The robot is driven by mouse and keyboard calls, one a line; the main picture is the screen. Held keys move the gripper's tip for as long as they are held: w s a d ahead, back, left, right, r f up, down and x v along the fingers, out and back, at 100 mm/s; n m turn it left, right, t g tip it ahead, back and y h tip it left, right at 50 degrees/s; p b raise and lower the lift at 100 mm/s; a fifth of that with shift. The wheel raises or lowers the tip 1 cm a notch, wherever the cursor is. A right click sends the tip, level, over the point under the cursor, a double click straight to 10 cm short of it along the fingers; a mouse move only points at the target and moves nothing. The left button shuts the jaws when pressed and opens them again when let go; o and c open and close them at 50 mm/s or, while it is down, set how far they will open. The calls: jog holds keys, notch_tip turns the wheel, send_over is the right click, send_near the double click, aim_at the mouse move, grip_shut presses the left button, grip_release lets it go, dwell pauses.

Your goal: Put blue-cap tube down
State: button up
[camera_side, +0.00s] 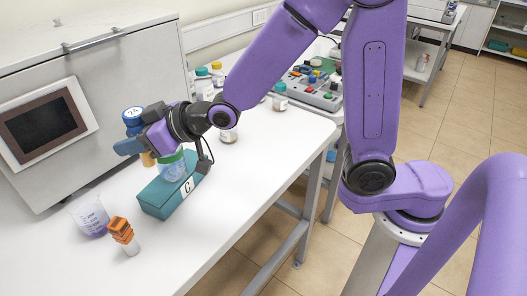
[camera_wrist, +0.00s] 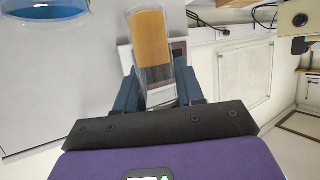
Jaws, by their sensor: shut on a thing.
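My gripper (camera_side: 130,144) is shut on the blue-cap tube, above the bench and close to the teal block. The tube's blue cap (camera_side: 132,116) shows above the fingers in the side view. Its amber contents (camera_side: 147,159) show just below them. In the wrist view the clear tube with amber contents (camera_wrist: 151,40) stands between the two fingers (camera_wrist: 160,92). The teal block (camera_side: 160,203), marked C, sits on the bench below and right of the gripper. The tube's lower end and any openings in the block's top are hard to make out.
A green-lidded clear jar (camera_side: 172,166) shows at the block, close to the gripper. A beaker with purple liquid (camera_side: 92,220) and an orange-capped tube (camera_side: 124,236) stand at the front left. A large grey machine (camera_side: 140,70) stands behind.

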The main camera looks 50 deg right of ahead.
jog(key=d, duration=2.1)
jog(key=s+d+f, duration=0.2)
jog(key=s+d, duration=0.3)
jog(key=s, duration=0.3)
jog(key=s+d+f, duration=0.1)
jog(key=s+d, duration=0.5)
jog(key=s, duration=0.3)
jog(key=shift+m+t, duration=0.3)
jog(key=shift+w+d+f, duration=0.15)
jog(key=shift+w+f, duration=2.05)
jog(key=shift+w, duration=0.15)
jog(key=shift+w+d+f, duration=0.2)
jog(key=shift+w+f, duration=2)
jog(key=shift+w, duration=0.1)
jog(key=shift+w+d+f, duration=0.15)
jog(key=shift+w+f, duration=2.05)
jog(key=shift+w, duration=0.15)
jog(key=shift+f+h, duration=0.1)
jog(key=shift+h, duration=0.2)
